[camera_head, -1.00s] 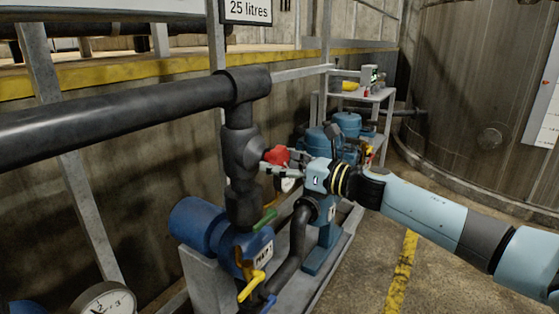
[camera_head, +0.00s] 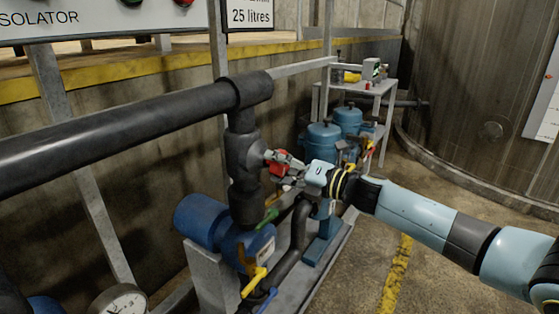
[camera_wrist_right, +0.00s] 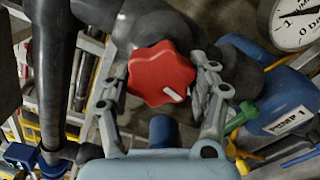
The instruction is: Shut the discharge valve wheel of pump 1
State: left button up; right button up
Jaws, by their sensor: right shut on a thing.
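The red valve wheel (camera_head: 278,163) sits on the right side of a black valve body (camera_head: 243,158) in the upright pipe. My right gripper (camera_head: 288,166) reaches it from the right and is shut on it. In the right wrist view the lobed red wheel (camera_wrist_right: 161,74) lies between the two fingers of my gripper (camera_wrist_right: 163,88), with a white mark at its lower right. The blue pump (camera_wrist_right: 290,118) below carries a label reading PUMP 1. It also shows in the head view (camera_head: 205,219). My left gripper is not in view.
A green handle (camera_head: 267,218) and a yellow handle (camera_head: 254,283) are below the wheel. A pressure gauge (camera_head: 122,299) stands at the lower left. Open floor lies to the right.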

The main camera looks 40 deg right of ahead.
jog(key=m, duration=0.1)
jog(key=m+p, duration=0.1)
jog(key=m, duration=0.1)
jog(key=m+p, duration=0.1)
jog(key=shift+r+m, duration=0.25)
jog(key=shift+m, duration=0.05)
jog(key=m+p, duration=0.2)
jog(key=m, duration=0.1)
jog(key=shift+r+m, duration=0.1)
jog(key=shift+m, duration=0.3)
jog(key=m+p, duration=0.2)
jog(key=m, duration=0.2)
jog(key=shift+r, duration=0.1)
jog(key=m+p, duration=0.2)
jog(key=m, duration=0.2)
jog(key=shift+d, duration=0.1)
jog(key=m+p, duration=0.1)
jog(key=m, duration=0.3)
jog(key=shift+d+m, duration=0.1)
jog(key=shift+m, duration=0.2)
jog(key=m+p, duration=0.1)
jog(key=m, duration=0.3)
jog(key=shift+d+m, duration=0.1)
jog(key=shift+m, duration=0.2)
jog(key=m+p, duration=0.1)
jog(key=m, duration=0.3)
jog(key=shift+w+d, duration=0.1)
jog(key=shift+m, duration=1.8)
jog(key=shift+d+f, duration=0.1)
jog(key=shift+f, duration=0.1)
